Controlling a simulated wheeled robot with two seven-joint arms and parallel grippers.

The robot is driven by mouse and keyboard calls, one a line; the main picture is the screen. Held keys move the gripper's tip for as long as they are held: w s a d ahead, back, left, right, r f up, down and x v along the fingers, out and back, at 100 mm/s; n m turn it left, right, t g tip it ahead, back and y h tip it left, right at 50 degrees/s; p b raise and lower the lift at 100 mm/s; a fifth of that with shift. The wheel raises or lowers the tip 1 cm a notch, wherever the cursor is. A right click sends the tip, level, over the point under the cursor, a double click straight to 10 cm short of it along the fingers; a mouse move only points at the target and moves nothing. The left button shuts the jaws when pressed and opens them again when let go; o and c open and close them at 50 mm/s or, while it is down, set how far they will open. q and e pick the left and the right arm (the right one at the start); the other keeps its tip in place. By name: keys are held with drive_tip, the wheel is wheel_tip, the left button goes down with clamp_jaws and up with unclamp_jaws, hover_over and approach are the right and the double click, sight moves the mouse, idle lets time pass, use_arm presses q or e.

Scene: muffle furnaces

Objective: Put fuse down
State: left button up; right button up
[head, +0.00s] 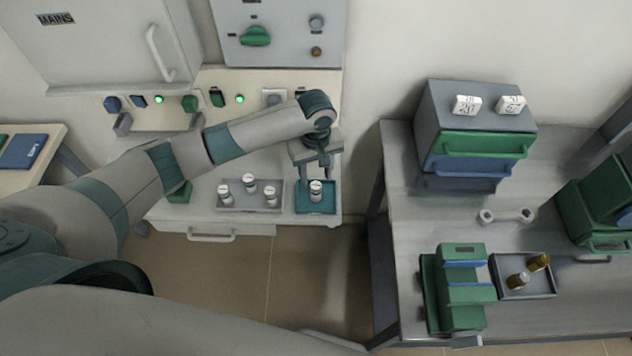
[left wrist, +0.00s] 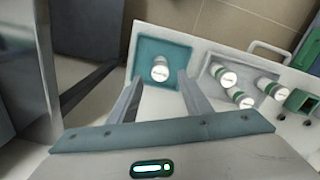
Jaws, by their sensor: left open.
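A white fuse with a dark band (head: 316,189) stands upright in the small teal tray (head: 330,208) on the bench below the mains panel. In the left wrist view the fuse (left wrist: 160,70) sits inside the teal tray (left wrist: 148,45), seen from above. My left gripper (head: 317,176) is over the teal tray. Its two fingers (left wrist: 158,82) are apart, with the fuse beyond and between their tips; they do not appear to press on it. My right gripper is not in view.
A grey tray (head: 232,207) with several similar fuses stands just left of the teal tray. A green block (head: 180,193) is further left.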

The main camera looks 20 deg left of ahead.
sight(316, 185)
use_arm(q)
wheel_tip(316, 185, up, 7)
drive_tip(key=shift+f+b, duration=0.15)
drive_tip(key=shift+b, duration=0.3)
idle(0.5)
